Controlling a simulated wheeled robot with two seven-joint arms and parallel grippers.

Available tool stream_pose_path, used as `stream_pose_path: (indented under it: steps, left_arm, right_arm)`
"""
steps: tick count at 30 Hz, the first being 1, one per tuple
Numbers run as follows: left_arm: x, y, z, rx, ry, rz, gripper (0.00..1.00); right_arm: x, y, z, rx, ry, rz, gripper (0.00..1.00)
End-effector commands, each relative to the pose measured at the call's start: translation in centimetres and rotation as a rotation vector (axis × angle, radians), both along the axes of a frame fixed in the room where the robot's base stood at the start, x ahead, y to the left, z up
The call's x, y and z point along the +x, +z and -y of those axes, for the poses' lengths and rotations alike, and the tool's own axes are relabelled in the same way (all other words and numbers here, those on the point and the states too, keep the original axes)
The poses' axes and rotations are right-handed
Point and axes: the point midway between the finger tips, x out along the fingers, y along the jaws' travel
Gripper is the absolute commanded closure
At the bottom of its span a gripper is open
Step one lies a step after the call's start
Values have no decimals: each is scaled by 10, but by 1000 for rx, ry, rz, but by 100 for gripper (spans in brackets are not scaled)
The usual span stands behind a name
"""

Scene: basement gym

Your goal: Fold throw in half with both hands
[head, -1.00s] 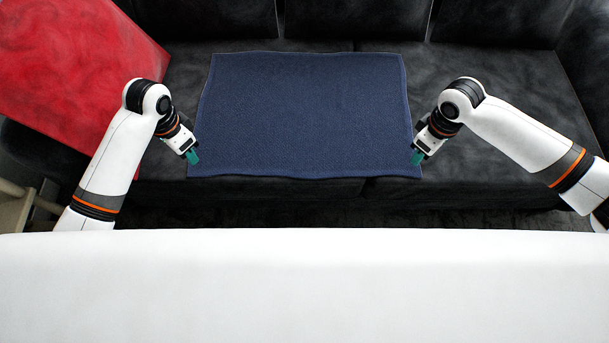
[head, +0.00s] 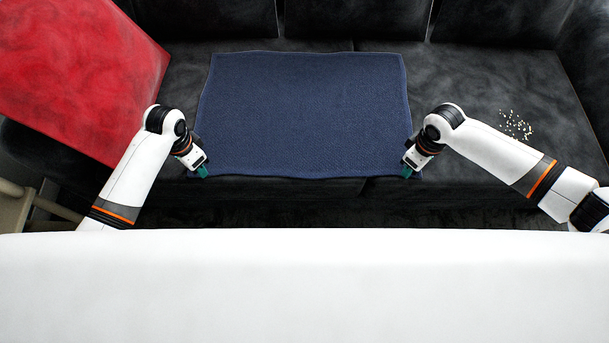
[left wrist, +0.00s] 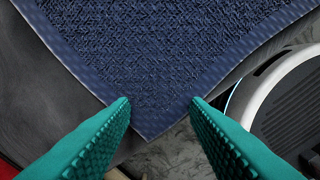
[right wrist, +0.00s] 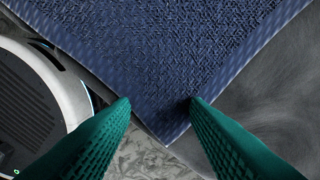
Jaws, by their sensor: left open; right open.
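The dark blue throw (head: 305,112) lies flat and spread out on the black sofa seat, its near edge at the seat's front edge. My left gripper (head: 203,173) is at its near left corner. In the left wrist view the throw's corner (left wrist: 150,105) lies between the two open teal fingers (left wrist: 160,105). My right gripper (head: 408,173) is at the near right corner. In the right wrist view that corner (right wrist: 165,115) lies between the open teal fingers (right wrist: 160,105). Neither gripper is closed on the cloth.
The black sofa (head: 480,75) has free seat room right of the throw, with a scatter of small pale bits (head: 515,125) there. A red panel-like thing (head: 80,70) lies at the left. A pale wooden frame (head: 25,205) stands at the lower left.

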Motion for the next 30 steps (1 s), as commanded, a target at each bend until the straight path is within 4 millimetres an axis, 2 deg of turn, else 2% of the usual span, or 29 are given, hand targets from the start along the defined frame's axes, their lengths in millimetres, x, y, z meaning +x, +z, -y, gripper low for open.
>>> stream_pose_path:
  steps: [12, 27, 30]
  left_arm:
    - [0, -4, 0, 0, 0, 0, 58]
    - [-1, -4, 0, 1, 0, -2, 99]
    - [-1, -4, 0, 1, 1, -2, 100]
  right_arm:
    - [-1, -3, 0, 0, 0, -1, 58]
    - [-1, -4, 0, -1, 0, -3, 99]
    - [-1, -4, 0, -1, 0, -3, 100]
